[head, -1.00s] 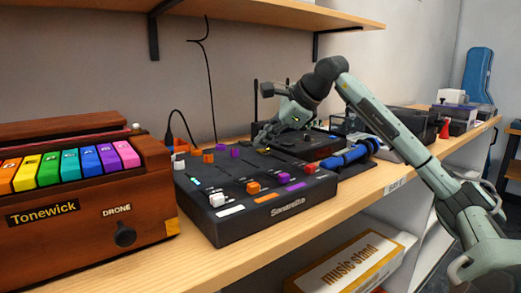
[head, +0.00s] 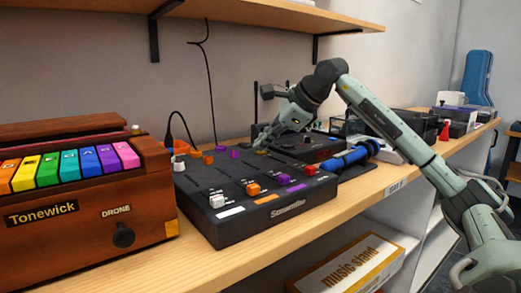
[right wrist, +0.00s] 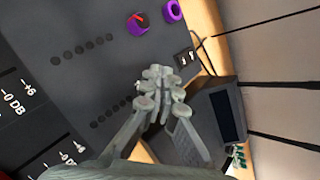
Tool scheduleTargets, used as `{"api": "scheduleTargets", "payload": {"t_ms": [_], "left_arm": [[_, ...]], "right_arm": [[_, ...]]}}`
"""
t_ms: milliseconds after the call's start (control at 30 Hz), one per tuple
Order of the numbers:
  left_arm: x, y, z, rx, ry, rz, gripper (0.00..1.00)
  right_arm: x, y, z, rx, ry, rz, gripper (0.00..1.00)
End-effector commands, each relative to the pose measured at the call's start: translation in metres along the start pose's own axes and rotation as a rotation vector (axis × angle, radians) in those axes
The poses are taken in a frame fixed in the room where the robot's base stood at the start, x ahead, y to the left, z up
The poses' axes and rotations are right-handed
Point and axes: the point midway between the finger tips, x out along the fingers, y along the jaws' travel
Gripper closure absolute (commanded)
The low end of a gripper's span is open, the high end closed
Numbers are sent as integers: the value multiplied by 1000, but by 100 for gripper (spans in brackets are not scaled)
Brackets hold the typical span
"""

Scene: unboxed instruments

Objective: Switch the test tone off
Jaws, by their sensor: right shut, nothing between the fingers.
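The black mixer (head: 250,217) lies on the wooden bench, with white, orange, purple and red fader caps along its front. In the right wrist view, a small black switch (right wrist: 186,58) with white marks sits near the panel's edge, beside two purple knobs (right wrist: 137,24). Rows of round meter lamps (right wrist: 81,49) on the panel are dark. My right gripper (head: 262,148) is at the mixer's far edge; in the right wrist view its closed fingers (right wrist: 158,80) are empty, close to the switch. Contact cannot be told. My left gripper is not in view.
A wooden Tonewick instrument (head: 75,240) with coloured keys stands left of the mixer. A blue cylinder (head: 350,157) lies to its right, under my right arm. A dark device (right wrist: 222,105) stands close beyond the fingers. A shelf (head: 240,14) hangs above.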

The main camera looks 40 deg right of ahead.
Motion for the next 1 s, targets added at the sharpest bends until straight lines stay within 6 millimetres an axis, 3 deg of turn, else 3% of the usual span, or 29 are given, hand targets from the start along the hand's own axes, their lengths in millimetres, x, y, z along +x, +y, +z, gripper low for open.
{"api": "scheduleTargets", "payload": {"t_ms": [333, 1000], "left_arm": [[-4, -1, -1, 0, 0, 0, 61], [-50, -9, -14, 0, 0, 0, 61]], "right_arm": [[-3, -2, 2, 0, -1, -1, 100], [-43, -32, 32, 0, -3, -1, 100]]}}
